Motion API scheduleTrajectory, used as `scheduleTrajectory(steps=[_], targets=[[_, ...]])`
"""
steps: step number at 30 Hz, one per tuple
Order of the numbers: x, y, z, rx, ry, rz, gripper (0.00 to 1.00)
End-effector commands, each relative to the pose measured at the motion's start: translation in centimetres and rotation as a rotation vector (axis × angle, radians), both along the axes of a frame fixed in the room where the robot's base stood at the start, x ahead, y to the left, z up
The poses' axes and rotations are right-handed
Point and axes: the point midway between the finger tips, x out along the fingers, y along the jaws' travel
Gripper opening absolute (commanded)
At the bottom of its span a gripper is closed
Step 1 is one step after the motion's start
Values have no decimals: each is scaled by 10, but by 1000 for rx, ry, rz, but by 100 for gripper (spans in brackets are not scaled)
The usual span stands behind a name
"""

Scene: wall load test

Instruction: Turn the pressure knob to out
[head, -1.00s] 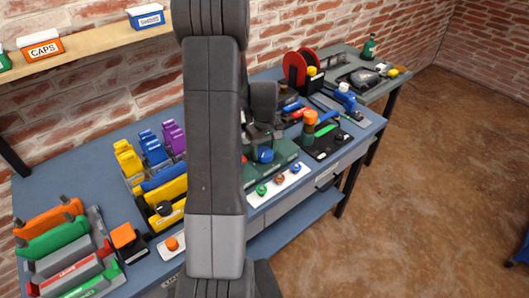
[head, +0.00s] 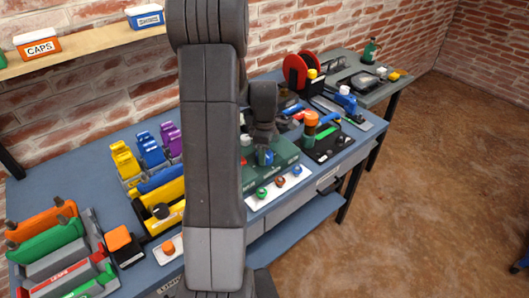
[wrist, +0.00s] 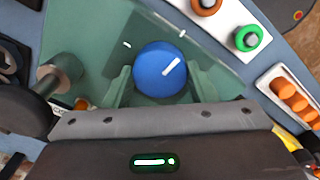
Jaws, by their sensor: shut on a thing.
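The blue knob (wrist: 153,80) sits on a green panel (wrist: 100,22) in the wrist view. A white pointer line on its face points to the upper right. Two white tick marks show on the panel beyond it, one to the upper left and one to the upper right. My gripper (wrist: 156,88) is shut on the knob, with a green finger on each side. In the head view the knob (head: 265,158) shows only partly under my dark gripper (head: 264,143). No label text is readable at the knob.
A white strip (head: 250,204) with green, red and blue buttons lies in front of the panel. A grey-green post (wrist: 64,72) stands left of the knob. A black base with an orange-topped post (head: 310,125) is to the right. My arm hides the bench's middle.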

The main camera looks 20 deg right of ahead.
Motion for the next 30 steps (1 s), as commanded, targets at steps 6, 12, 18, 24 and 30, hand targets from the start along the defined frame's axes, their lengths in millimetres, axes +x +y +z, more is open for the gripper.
scheduleTrajectory(steps=[6,12,18,24,30], targets=[[1,0,1,-1,-4,86,28],[1,0,1,-2,-5,119,28],[1,0,1,-2,-3,126,29],[1,0,1,-2,-3,126,28],[1,0,1,-1,-3,125,73]])
